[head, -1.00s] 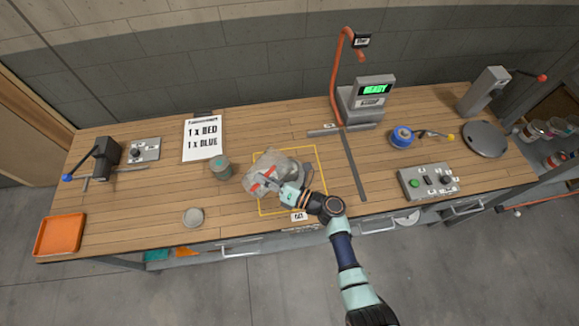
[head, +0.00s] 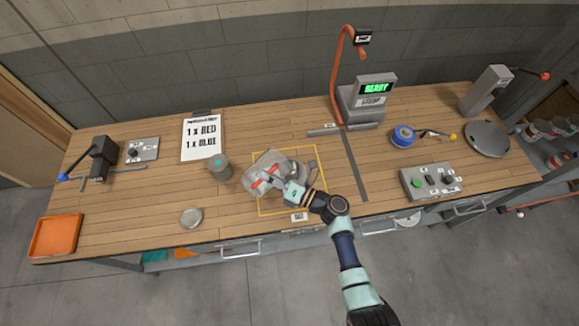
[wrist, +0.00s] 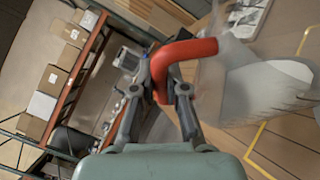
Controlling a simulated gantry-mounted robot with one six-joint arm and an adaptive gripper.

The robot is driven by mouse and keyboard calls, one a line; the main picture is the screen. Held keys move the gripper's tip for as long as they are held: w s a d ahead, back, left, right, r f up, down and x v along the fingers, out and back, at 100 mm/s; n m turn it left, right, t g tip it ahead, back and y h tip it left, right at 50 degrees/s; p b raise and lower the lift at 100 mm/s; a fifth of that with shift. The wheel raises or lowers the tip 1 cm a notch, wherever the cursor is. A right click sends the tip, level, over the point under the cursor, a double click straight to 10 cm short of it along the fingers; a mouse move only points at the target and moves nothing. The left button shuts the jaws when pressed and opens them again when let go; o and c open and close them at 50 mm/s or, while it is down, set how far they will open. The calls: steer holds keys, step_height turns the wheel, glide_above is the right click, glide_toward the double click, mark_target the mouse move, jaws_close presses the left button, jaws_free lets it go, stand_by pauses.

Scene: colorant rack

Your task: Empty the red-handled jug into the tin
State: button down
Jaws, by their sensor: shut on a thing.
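The clear jug (head: 259,164) is held tilted above the yellow-outlined square, and its red handle (wrist: 185,50) is between my fingers. My gripper (wrist: 168,92) is shut on this handle; in the head view my gripper (head: 275,183) covers part of the jug. Whitish contents (wrist: 268,88) show through the jug wall in the wrist view. A grey-green tin (head: 219,168) with a teal patch on top stands upright just left of the jug. A grey rounded shape (head: 291,172) shows right of the jug, partly hidden; I cannot tell what it is. No falling stream is clear.
A round lid (head: 191,218) lies front left and an orange tray (head: 56,236) at the left end. A paper sheet (head: 203,138) lies behind the tin. A scale reading READY (head: 375,89) stands at the back. A control box (head: 431,181) is on the right.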

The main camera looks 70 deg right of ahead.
mark_target(276, 167)
steer(key=shift+s+d+r+m+t+b, duration=0.2)
steer(key=shift+s+d+r+m+t, duration=0.05)
steer(key=shift+d+r+m, duration=0.2)
steer(key=shift+s+d+r+m+t+b, duration=0.2)
steer(key=shift+d+r+m+t, duration=0.1)
steer(key=shift+r+m, duration=0.15)
steer(key=shift+s+d+f+m+t+h, duration=0.15)
steer(key=shift+s+d+m+t+h, duration=0.25)
steer(key=shift+s+d+m+t, duration=0.25)
stand_by(4.5)
steer(key=shift+d+r+m, duration=0.2)
steer(key=shift+d+m, duration=0.15)
steer(key=shift+d, duration=0.05)
stand_by(1.6)
